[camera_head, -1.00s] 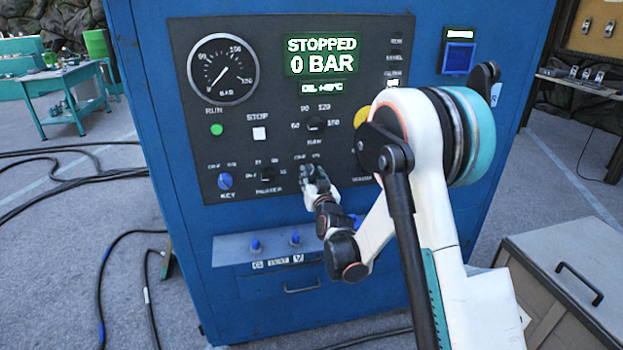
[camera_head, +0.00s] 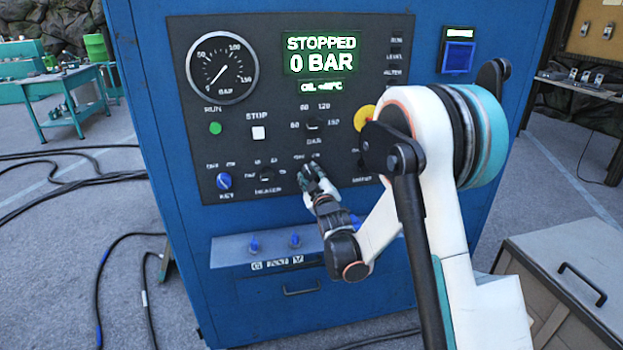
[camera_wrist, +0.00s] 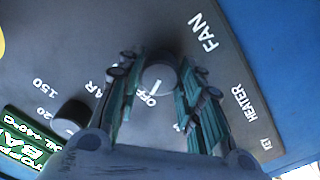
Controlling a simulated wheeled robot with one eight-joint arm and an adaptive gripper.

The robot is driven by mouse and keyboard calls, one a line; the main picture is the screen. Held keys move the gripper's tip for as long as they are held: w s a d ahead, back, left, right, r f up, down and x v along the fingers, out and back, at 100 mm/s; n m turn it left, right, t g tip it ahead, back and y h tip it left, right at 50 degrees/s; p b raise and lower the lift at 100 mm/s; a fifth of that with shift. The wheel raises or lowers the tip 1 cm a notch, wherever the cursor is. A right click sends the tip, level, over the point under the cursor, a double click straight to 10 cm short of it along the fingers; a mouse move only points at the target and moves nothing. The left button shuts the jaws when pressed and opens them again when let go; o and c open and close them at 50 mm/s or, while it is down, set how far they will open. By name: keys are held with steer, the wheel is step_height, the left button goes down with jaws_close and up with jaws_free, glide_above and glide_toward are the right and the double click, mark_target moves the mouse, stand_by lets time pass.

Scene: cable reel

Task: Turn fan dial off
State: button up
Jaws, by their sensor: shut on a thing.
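The fan dial (camera_wrist: 158,79) is a round dark knob on the grey panel, next to the white FAN lettering (camera_wrist: 207,32) in the wrist view. A pale pointer mark shows on the dial's edge, towards the OFF label (camera_wrist: 148,98). My gripper (camera_wrist: 160,82) has its teal-padded fingers on either side of the dial and is shut on it. In the head view my gripper (camera_head: 314,178) is at the lower middle of the control panel and hides the dial.
The blue cabinet's panel carries a pressure gauge (camera_head: 222,68), a display (camera_head: 321,54) reading STOPPED 0 BAR, a blue key switch (camera_head: 224,181), a heater dial (camera_head: 267,174) and a bar dial (camera_head: 314,124). A ledge with blue levers (camera_head: 254,245) juts out below my gripper.

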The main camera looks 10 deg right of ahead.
steer(key=shift+n, duration=0.6)
steer(key=o, duration=1.1)
steer(key=shift+c, duration=0.2)
steer(key=s, duration=1.2)
